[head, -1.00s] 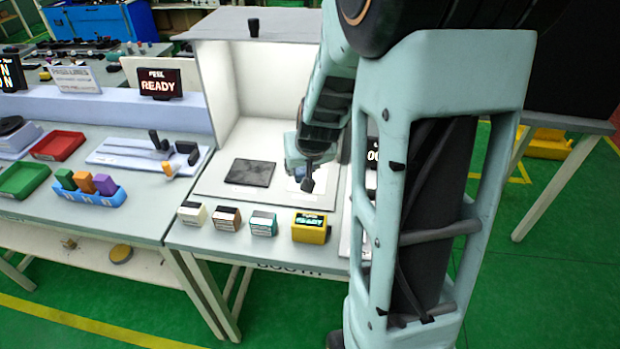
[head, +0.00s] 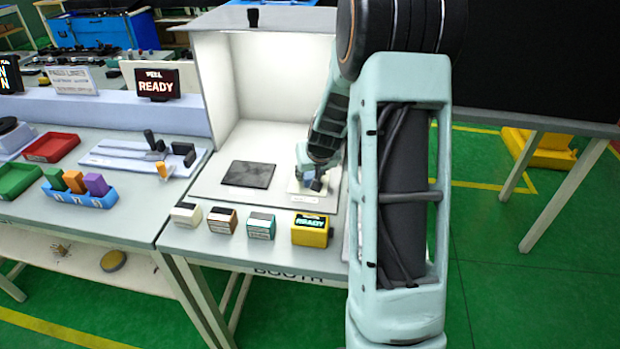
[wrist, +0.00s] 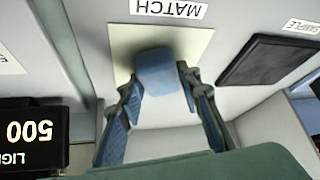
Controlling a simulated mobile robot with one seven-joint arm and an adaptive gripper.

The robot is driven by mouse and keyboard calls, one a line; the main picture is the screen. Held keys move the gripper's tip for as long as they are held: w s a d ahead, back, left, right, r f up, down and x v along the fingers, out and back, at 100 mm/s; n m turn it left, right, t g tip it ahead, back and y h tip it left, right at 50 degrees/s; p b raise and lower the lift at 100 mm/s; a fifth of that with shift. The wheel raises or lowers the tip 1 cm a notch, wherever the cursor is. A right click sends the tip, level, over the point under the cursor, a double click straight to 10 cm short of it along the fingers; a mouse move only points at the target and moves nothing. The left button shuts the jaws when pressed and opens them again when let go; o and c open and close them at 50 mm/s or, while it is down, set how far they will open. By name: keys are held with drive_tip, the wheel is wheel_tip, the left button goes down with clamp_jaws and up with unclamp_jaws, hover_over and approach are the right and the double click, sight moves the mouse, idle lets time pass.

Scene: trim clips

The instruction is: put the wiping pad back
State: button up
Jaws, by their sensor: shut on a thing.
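A small blue block, which looks like the wiping pad (wrist: 158,74), sits between my fingertips in the wrist view. My gripper (wrist: 157,82) is shut on it. Pad and gripper are over a cream square (wrist: 200,44) with a label reading MATCH. In the head view my gripper (head: 314,174) is low over this square (head: 318,202) on the booth floor, and the pad is partly hidden by the fingers. I cannot tell whether the pad touches the square.
A dark flat panel (head: 248,174) lies left of the square, beside a SAMPLE label (wrist: 302,28). A black display reading 500 (wrist: 32,135) stands close to my gripper.

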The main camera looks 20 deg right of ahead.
drive_tip(key=shift+f, duration=0.2)
drive_tip(key=o, duration=1)
drive_tip(key=shift+s+r, duration=0.1)
drive_tip(key=shift+r, duration=0.3)
drive_tip(key=v, duration=1.1)
drive_tip(key=shift+s+a+r, duration=0.1)
drive_tip(key=shift+s+r, duration=0.1)
